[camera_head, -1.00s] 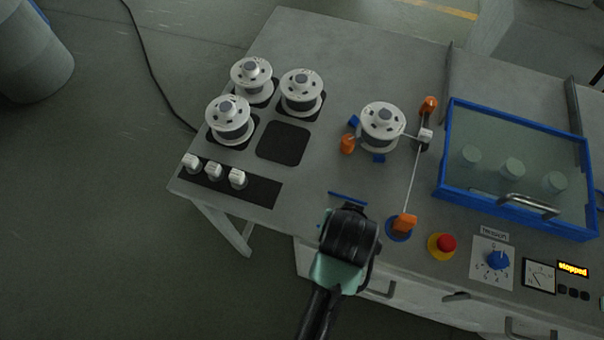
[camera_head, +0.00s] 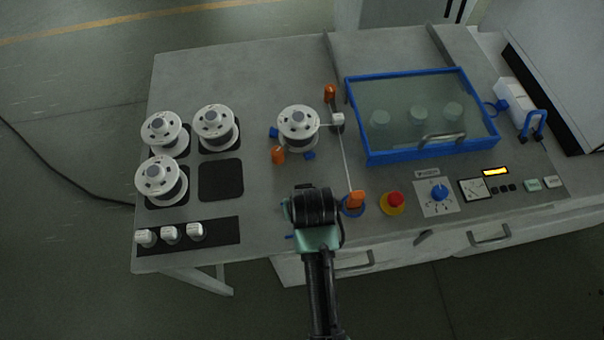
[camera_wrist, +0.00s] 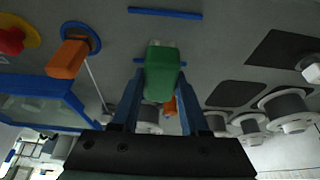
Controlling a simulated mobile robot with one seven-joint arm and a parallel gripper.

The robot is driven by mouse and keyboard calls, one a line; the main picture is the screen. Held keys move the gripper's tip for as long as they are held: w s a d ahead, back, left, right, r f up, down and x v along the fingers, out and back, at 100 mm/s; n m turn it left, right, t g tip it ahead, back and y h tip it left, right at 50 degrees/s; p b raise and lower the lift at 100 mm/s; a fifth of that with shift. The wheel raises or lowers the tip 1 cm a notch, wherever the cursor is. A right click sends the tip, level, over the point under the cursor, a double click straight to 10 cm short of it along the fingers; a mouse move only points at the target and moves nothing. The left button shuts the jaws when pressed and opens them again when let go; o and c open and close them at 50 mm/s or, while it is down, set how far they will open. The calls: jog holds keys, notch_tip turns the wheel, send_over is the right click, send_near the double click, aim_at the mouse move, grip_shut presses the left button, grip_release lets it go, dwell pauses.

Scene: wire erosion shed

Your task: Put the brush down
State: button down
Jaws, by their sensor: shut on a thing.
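My gripper (camera_wrist: 160,84) is shut on the brush (camera_wrist: 161,70), whose green block shows between the two blue fingers in the wrist view. In the head view my gripper's black wrist housing (camera_head: 314,208) is over the front of the grey worktop (camera_head: 265,222), left of the orange-handled blue disc. It hides the fingers and the brush there. A blue strip (camera_wrist: 165,13) lies on the worktop past the brush, and another blue piece (camera_wrist: 139,60) shows partly behind it. I cannot tell whether the brush touches the worktop.
Several white spools (camera_head: 160,180) stand at left, near an empty dark square (camera_head: 221,180) and white knobs (camera_head: 170,233). Another spool (camera_head: 298,128) has a wire running to the orange handle (camera_head: 356,199). A red button (camera_head: 395,199) and blue-framed glass box (camera_head: 364,121) are at right.

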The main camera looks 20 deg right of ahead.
jog(key=shift+f, duration=2)
jog(key=shift+f, duration=0.15)
jog(key=shift+c, duration=2.1)
grip_release()
jog(key=v, duration=1.2)
